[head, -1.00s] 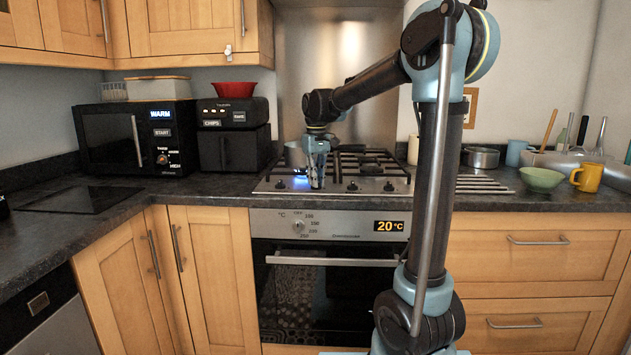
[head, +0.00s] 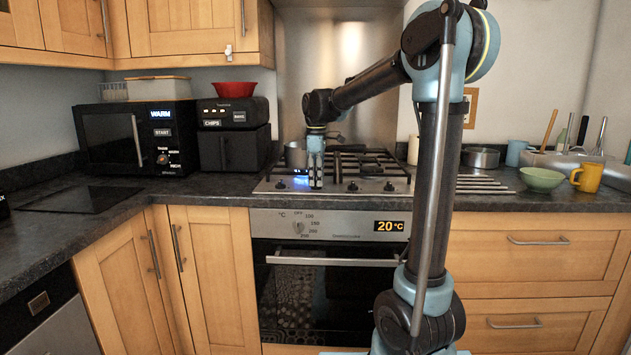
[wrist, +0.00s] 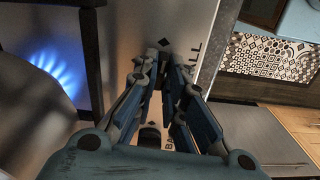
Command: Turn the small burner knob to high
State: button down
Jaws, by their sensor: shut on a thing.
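My gripper (head: 315,182) points down at the front strip of the steel hob (head: 268,186), in the row of burner knobs. Its blue fingers also show in the wrist view (wrist: 162,75), closed in on a knob. That knob is hidden between the fingers, so its pointer and setting cannot be read. Letters ending in "LL" are printed on the steel beside the fingers in the wrist view. Another dark knob (wrist: 151,136) shows partly, near the letters "BA". Other knobs stand left (head: 280,185) and right (head: 352,187) of my gripper.
A blue flame (wrist: 50,68) burns close by under a pot (head: 295,155) at the hob's left. Black pan supports (head: 365,163) lie behind my gripper. The oven (head: 325,290) is below. A microwave (head: 135,138) stands left; a green bowl (head: 541,179) and yellow mug (head: 587,177) stand right.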

jog(key=shift+w+d+n, duration=0.1)
jog(key=shift+w+n, duration=0.1)
jog(key=shift+n, duration=0.3)
jog(key=c, duration=1.7)
grip_release()
jog(key=shift+o, duration=0.2)
jog(key=shift+s, duration=0.1)
jog(key=shift+r, duration=0.1)
notch_tip(320, 180, up, 12)
